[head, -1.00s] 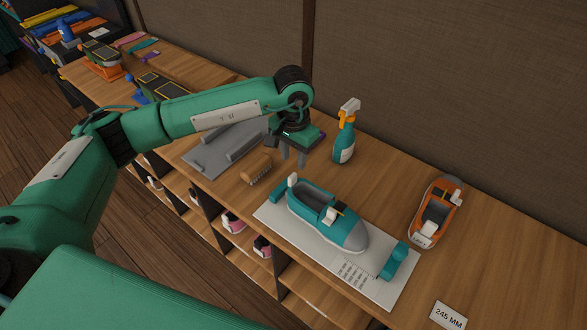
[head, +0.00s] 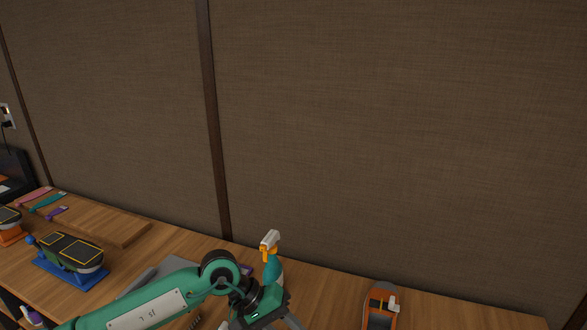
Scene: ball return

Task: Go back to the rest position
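My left gripper (head: 262,322) is at the bottom edge of the head view, at the end of my green arm, over the bench. Its grey fingers stand apart, but their tips are cut off by the frame. I see nothing held between them. A teal spray bottle with a grey and orange head (head: 270,250) stands just behind the gripper, partly hidden by it. My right gripper is not in view.
The wooden bench (head: 455,312) runs along a brown panelled wall (head: 400,130). An orange shoe (head: 380,309) lies to the right. A dark shoe-shaped piece on a blue base (head: 70,258), a wooden board (head: 110,224) and coloured strips (head: 48,203) are at left.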

